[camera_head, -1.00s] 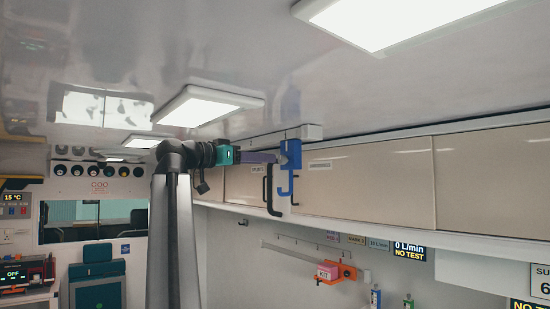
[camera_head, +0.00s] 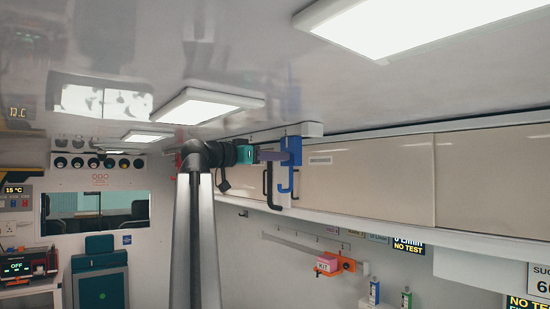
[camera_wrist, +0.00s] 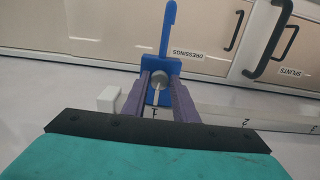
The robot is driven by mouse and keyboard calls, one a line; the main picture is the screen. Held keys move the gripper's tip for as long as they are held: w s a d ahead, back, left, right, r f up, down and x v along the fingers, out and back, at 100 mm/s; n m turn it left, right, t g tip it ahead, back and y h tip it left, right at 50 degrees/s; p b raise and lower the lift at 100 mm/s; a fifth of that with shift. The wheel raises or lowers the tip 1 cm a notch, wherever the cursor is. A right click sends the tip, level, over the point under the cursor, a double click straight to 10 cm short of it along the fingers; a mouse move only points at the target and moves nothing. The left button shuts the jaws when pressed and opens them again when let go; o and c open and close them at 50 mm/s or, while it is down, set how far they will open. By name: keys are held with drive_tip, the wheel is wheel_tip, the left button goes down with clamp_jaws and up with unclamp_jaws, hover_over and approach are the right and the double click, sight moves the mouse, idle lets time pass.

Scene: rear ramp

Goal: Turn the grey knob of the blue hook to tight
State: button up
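The blue hook (camera_head: 290,155) hangs from a rail under the ceiling in the head view, its curved arm pointing down. In the wrist view the blue hook (camera_wrist: 168,30) shows its block, with the round grey knob (camera_wrist: 158,80) on the near face. My gripper (camera_wrist: 159,84) has its two purple fingers on either side of the knob, with some blue showing between. They look apart; contact with the knob cannot be told. In the head view my gripper (camera_head: 280,155) reaches the hook from the left. The knob is hidden there.
The ceiling rail (camera_wrist: 235,115) with number marks runs beside the hook, with a white block (camera_wrist: 109,98) near my left finger. Closed cabinets (camera_head: 380,175) with black handles (camera_head: 268,190) stand close behind. A red KIT box (camera_head: 325,264) is below.

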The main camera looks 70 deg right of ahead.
drive_tip(key=c, duration=0.5)
drive_tip(key=shift+c, duration=0.2)
drive_tip(key=m+b, duration=0.1)
drive_tip(key=b, duration=0.3)
drive_tip(key=shift+f+m, duration=0.15)
drive_tip(key=shift+m, duration=0.15)
drive_tip(key=m+b, duration=0.1)
drive_tip(key=m, duration=0.3)
drive_tip(key=m+b, duration=0.1)
drive_tip(key=m, duration=0.4)
drive_tip(key=m+b, duration=0.1)
drive_tip(key=m, duration=0.4)
drive_tip(key=shift+r, duration=0.25)
drive_tip(key=o, duration=1.1)
drive_tip(key=shift+c, duration=0.2)
